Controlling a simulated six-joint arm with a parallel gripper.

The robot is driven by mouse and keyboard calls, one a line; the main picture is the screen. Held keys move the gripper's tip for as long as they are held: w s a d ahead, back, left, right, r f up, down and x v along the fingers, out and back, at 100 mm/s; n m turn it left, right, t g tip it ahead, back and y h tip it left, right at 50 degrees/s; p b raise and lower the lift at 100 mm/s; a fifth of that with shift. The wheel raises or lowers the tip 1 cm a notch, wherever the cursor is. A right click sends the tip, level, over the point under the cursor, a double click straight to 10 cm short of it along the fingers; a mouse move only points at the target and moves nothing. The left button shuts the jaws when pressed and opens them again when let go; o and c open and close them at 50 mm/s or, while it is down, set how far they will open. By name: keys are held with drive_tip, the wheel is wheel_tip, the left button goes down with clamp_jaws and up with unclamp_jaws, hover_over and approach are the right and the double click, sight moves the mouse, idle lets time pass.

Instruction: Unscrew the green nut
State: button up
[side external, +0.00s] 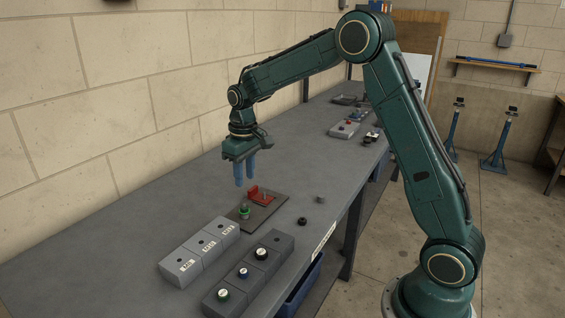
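A small green nut (244,212) sits on a dark flat plate (266,212) on the grey bench, with a pale part showing at its top. A red bracket-like part (253,193) stands on the same plate, just behind the nut. My gripper (245,181) hangs above the plate with its blue fingers pointing down. The two fingers look set apart, with nothing visible between them. The gripper is clear of the nut and the red part.
Light grey labelled blocks (189,263) stand at the front. A small black part (302,221) and a grey part (320,199) lie right of the plate. The bench left of the plate is clear.

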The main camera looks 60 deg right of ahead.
drive_tip(key=f, duration=0.1)
drive_tip(key=w+f, duration=0.1)
drive_tip(key=w+d+f, duration=0.1)
drive_tip(key=shift+f, duration=0.3)
drive_tip(key=shift+f, duration=0.15)
drive_tip(key=shift+f, duration=3.35)
drive_tip(key=shift+m, duration=3)
drive_tip(key=shift+m, duration=0.3)
drive_tip(key=m, duration=0.5)
